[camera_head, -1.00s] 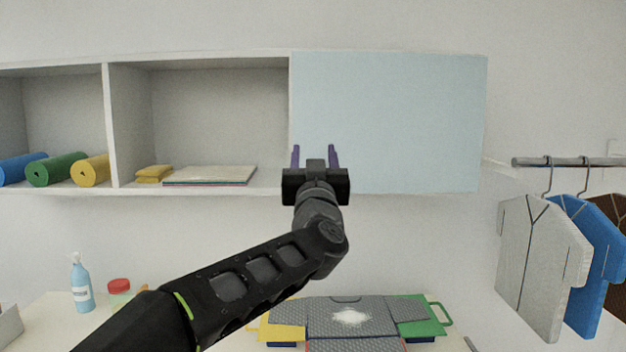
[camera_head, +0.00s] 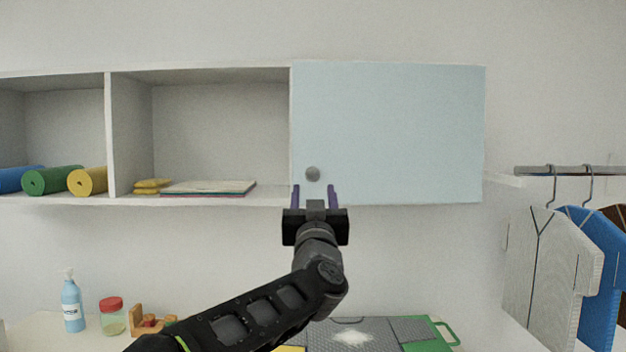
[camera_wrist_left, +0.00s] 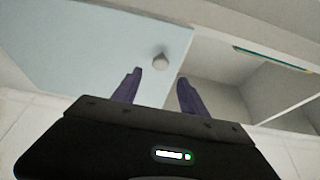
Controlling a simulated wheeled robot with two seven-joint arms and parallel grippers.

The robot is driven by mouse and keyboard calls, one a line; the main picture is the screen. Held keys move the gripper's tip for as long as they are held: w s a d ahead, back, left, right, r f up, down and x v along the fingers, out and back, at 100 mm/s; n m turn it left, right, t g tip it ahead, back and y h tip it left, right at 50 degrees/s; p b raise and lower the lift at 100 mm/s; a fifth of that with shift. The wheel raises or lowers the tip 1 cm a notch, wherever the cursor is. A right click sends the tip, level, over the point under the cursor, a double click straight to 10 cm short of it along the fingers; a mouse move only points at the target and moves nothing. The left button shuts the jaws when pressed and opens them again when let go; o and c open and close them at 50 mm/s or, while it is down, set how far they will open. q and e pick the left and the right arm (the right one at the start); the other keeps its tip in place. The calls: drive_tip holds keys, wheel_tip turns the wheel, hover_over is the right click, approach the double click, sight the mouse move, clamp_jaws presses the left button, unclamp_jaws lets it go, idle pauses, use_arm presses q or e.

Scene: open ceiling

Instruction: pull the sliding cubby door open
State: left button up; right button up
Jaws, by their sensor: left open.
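The sliding cubby door (camera_head: 400,130) is a pale blue panel covering the right compartment of the wall cubby. Its round grey knob (camera_head: 313,173) sits near the lower left corner of the door. My left gripper (camera_head: 314,190) is open, with its purple fingers pointing at the door just below the knob. In the left wrist view the knob (camera_wrist_left: 160,61) shows ahead of the two spread fingers (camera_wrist_left: 158,85), with nothing between them. The knob looks apart from the fingers. My right gripper is not in view.
The open compartments to the left hold flat books (camera_head: 208,188), yellow folded cloths (camera_head: 152,186) and rolled mats (camera_head: 52,181). Clothes on hangers (camera_head: 545,260) hang from a rail at the right. A blue bottle (camera_head: 72,305) and a jar (camera_head: 112,318) stand on the table below.

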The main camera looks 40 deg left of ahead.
sight(313, 175)
use_arm(q)
drive_tip(key=p+x, duration=0.2)
drive_tip(key=x, duration=0.5)
drive_tip(key=shift+w, duration=0.1)
clamp_jaws()
idle(0.4)
idle(0.9)
